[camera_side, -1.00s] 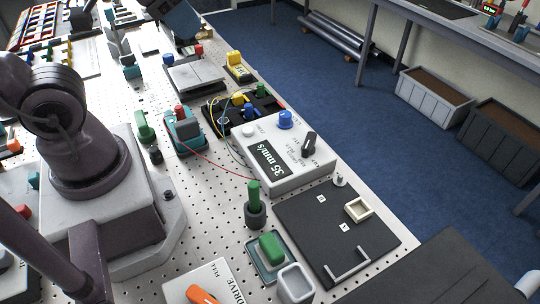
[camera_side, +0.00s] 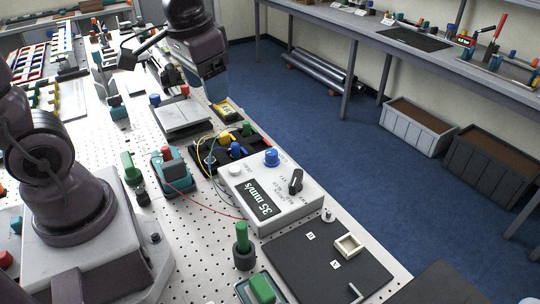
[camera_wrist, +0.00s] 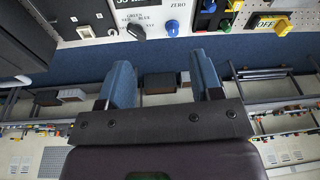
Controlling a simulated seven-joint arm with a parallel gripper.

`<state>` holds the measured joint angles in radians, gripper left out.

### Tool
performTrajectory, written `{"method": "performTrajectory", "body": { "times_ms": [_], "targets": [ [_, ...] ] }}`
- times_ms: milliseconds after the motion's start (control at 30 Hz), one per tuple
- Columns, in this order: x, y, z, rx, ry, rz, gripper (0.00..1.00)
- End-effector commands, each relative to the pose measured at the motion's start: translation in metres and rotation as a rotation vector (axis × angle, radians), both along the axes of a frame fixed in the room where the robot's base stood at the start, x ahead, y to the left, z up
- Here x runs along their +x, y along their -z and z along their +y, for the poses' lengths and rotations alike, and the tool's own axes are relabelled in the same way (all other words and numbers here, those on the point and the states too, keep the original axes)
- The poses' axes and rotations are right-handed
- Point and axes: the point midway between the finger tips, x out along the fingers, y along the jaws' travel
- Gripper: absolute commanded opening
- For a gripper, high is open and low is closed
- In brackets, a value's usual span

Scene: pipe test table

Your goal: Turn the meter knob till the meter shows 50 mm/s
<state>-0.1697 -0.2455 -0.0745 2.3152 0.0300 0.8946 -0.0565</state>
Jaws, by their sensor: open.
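The meter (camera_side: 285,205) is a white box whose dark display reads 35 mm/s in the side view. On its top are a black pointer knob (camera_side: 296,182), a blue knob (camera_side: 271,157) and a pale button. In the wrist view the black knob (camera_wrist: 135,32) and the blue knob (camera_wrist: 172,27), marked ZERO, show at the top, with the display cut off by the edge. My gripper (camera_wrist: 160,62) is open and empty, its two blue fingers wide apart. In the side view my gripper (camera_side: 216,86) hangs behind the meter, apart from it.
A black board with yellow, blue and green plugs (camera_side: 218,150) and thin wires lies behind the meter. A green-handled post (camera_side: 242,245) and a dark panel (camera_side: 325,265) stand in front. Blue floor lies to the right of the table.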

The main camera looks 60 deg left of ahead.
Motion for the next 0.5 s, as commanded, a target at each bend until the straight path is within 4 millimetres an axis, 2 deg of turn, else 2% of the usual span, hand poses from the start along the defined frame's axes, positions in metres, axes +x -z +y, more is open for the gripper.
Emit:
{"method": "performTrajectory", "body": {
  "times_ms": [33,200,400,500],
  "targets": [
    [0.014,0.011,0.005,-0.006,-0.033,0.046,0.59],
    [0.058,0.049,0.022,-0.032,-0.162,0.142,0.59],
    [0.107,0.102,0.039,-0.077,-0.348,0.214,0.59],
    [0.127,0.121,0.044,-0.097,-0.442,0.219,0.59]
  ]
}}
